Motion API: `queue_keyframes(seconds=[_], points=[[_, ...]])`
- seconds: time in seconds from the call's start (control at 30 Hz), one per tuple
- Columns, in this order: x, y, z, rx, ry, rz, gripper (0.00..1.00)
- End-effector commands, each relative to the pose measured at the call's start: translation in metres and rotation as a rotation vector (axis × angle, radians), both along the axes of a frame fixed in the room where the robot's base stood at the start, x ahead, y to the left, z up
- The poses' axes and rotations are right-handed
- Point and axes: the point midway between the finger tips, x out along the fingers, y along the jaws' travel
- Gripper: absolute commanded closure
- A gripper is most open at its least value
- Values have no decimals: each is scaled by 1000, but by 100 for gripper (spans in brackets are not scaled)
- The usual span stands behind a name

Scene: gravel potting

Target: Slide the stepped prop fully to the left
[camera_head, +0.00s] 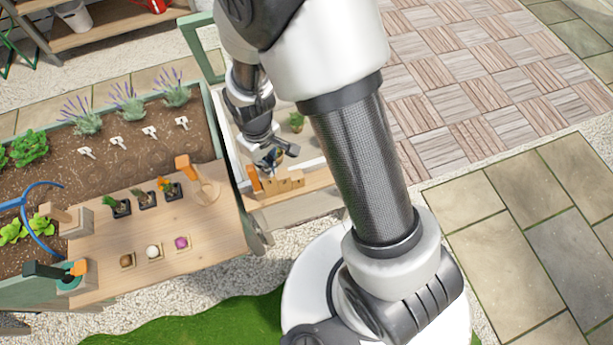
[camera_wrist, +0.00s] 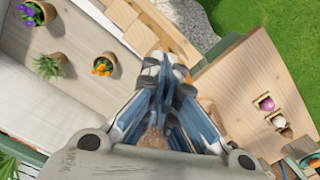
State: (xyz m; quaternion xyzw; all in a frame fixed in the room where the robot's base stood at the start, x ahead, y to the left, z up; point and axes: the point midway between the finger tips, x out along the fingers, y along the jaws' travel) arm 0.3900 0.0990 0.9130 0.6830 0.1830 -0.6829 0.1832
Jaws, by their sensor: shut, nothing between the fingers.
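The stepped prop (camera_head: 287,184) is a small light-wood block with steps. It sits on the wooden front ledge (camera_head: 312,182) of a pale open box, in the head view. My gripper (camera_head: 273,158) is just above and behind the prop's left part, fingers shut and empty. In the wrist view the shut fingers (camera_wrist: 165,72) point at the ledge, close to the prop's stepped wood (camera_wrist: 141,37). The fingers hide part of the wood there, so I cannot tell whether they touch it.
Potted plants (camera_wrist: 103,64) stand inside the box. An orange-handled tool (camera_head: 184,167) and small pots (camera_head: 147,200) are on the wooden table (camera_head: 205,230) at left. A planter bed (camera_head: 150,150) lies behind it. My arm hides the box's right side.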

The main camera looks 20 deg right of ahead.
Motion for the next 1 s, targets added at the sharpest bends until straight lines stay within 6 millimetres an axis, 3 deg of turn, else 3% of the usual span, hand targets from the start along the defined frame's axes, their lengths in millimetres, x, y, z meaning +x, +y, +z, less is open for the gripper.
queue_keyframes(seconds=[0.57,1.0], points=[[0,-20,2,0,0,-1,100],[0,-20,35,0,0,0,100]])
